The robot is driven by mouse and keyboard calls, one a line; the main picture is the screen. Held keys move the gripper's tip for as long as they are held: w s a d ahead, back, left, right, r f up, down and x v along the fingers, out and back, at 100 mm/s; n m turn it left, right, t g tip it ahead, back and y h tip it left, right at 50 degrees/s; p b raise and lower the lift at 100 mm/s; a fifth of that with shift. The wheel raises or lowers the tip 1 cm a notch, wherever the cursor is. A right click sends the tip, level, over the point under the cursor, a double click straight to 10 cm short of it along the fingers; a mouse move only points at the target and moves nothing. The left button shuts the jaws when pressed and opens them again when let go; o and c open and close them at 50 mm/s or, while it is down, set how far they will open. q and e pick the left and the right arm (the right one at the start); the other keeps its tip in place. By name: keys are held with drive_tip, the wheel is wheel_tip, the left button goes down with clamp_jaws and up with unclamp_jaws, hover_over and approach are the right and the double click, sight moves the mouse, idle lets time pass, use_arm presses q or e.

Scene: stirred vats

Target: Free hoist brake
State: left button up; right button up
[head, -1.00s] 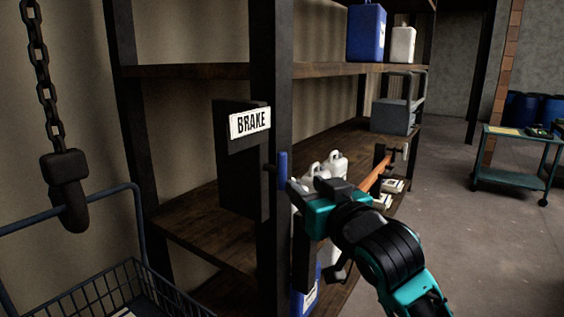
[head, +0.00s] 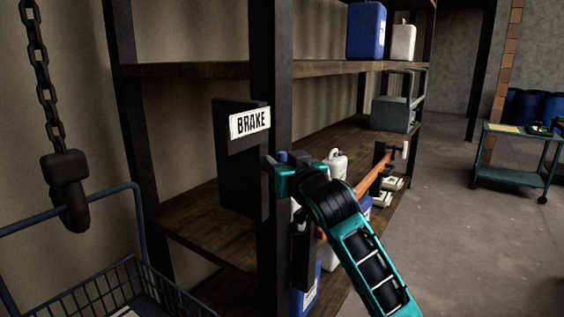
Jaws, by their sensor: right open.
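The brake is a dark box (head: 238,165) with a white "BRAKE" label (head: 250,122), fixed at the shelf's dark upright post. Only the top of its blue handle (head: 283,156) shows, just above my gripper. My right gripper (head: 273,172), teal and black, is open at the handle and hides the handle's lower part. I cannot tell whether the handle is between the fingers or touching them. The hoist's dark hook (head: 66,185) hangs from a chain (head: 42,85) at the left, at the basket's blue rail. My left gripper is not in view.
A wire basket (head: 125,285) stands at the lower left. The shelf (head: 200,215) holds white and blue jugs (head: 366,30) and a grey box (head: 392,114). An orange-brown bar (head: 372,180) lies behind my arm. A green cart (head: 515,178) stands far right; floor between is clear.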

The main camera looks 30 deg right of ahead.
drive_tip(key=shift+w, duration=0.1)
drive_tip(key=shift+c, duration=0.3)
clamp_jaws()
